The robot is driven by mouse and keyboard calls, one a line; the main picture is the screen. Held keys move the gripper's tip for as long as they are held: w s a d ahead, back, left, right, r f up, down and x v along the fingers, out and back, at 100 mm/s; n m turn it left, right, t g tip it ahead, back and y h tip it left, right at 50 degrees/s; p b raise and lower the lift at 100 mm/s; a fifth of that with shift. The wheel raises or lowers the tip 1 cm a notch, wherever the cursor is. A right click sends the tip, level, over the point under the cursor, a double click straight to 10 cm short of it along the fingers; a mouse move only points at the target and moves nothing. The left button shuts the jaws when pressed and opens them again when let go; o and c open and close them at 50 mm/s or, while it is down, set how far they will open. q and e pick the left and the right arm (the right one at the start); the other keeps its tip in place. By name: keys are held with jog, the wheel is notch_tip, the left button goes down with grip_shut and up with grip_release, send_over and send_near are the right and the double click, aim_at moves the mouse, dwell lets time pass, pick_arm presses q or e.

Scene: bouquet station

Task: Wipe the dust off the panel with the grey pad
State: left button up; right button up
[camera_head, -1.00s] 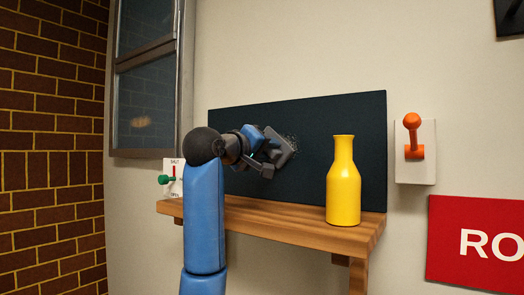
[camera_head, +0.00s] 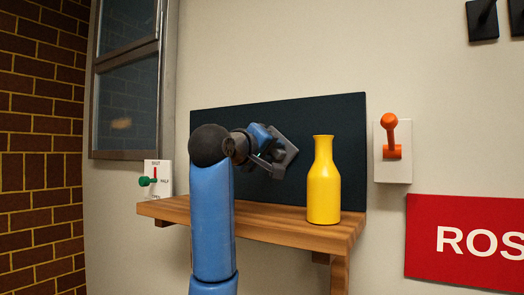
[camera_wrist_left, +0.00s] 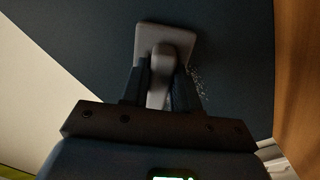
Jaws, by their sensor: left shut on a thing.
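The dark panel (camera_head: 235,125) stands upright against the wall behind the wooden shelf. My left gripper (camera_head: 272,158) is shut on the grey pad (camera_head: 287,148) in front of the panel's middle. In the left wrist view, the gripper's fingers (camera_wrist_left: 160,85) hold the handle of the pad (camera_wrist_left: 183,38), whose flat plate faces the panel and appears to be against it. Pale dust specks (camera_wrist_left: 198,85) show on the panel just right of and below the pad in that view. In the head view I cannot make out dust; the pad and gripper hide part of the panel.
A yellow bottle (camera_head: 323,185) stands on the shelf (camera_head: 285,229), close to the right of the pad. An orange lever (camera_head: 391,150) is on the wall to the right, above a red sign (camera_head: 460,240). A green-knobbed switch (camera_head: 146,181) and a window (camera_head: 125,95) are at left.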

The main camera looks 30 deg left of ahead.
pick_arm(q)
jog(key=shift+d, duration=0.35)
jog(key=a+p, duration=0.2)
jog(key=a, duration=0.9)
jog(key=shift+w+a, duration=0.4)
jog(key=shift+w, duration=0.05)
dwell(0.5)
jog(key=shift+s+d+f, duration=0.1)
jog(key=s+b, duration=0.1)
jog(key=s, duration=0.1)
jog(key=s+b, duration=0.1)
jog(key=s, duration=0.2)
jog(key=shift+s+a+b, duration=0.2)
jog(key=shift+s+b, duration=0.1)
jog(key=shift+b, duration=0.05)
jog(key=shift+s, duration=0.1)
dwell(0.4)
